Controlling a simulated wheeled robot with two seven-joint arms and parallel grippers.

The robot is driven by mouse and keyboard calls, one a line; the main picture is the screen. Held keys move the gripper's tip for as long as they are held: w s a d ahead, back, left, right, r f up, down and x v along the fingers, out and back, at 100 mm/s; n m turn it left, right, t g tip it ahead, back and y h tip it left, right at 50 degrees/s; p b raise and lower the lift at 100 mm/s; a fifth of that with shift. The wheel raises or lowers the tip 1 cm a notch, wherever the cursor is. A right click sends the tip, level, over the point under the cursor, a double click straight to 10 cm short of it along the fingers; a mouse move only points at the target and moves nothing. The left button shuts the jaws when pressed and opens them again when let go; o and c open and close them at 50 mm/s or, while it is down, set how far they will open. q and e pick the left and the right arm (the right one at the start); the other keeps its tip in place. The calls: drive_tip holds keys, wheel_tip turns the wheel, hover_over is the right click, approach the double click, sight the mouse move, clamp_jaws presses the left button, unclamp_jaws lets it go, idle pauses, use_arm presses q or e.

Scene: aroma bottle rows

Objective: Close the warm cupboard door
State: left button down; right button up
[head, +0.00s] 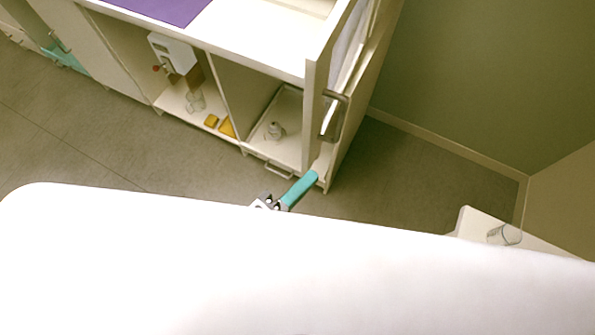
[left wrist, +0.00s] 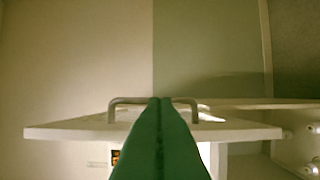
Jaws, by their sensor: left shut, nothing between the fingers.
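A white cupboard door (head: 352,100) with a grey metal handle (head: 334,115) stands at the right end of the counter in the head view. It looks partly open, but the exact gap is hard to judge. In the left wrist view the door (left wrist: 70,131) is seen along its edge, with its handle (left wrist: 130,101) beyond my fingertips. My left gripper (head: 313,177) has green fingers shut and empty, close to the door's lower front corner. Its fingers (left wrist: 160,100) overlap the handle in the left wrist view; contact cannot be told. My right gripper is not in view.
A glass (head: 505,234) lies on a white surface at right. Floor (head: 410,170) right of the door is clear.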

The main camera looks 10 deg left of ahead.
sight(310, 147)
use_arm(q)
drive_tip(key=p+x, duration=0.4)
drive_tip(key=x, duration=0.4)
drive_tip(key=a, duration=0.4)
drive_tip(key=shift+w+a, duration=0.15)
drive_tip(key=shift+w, duration=0.1)
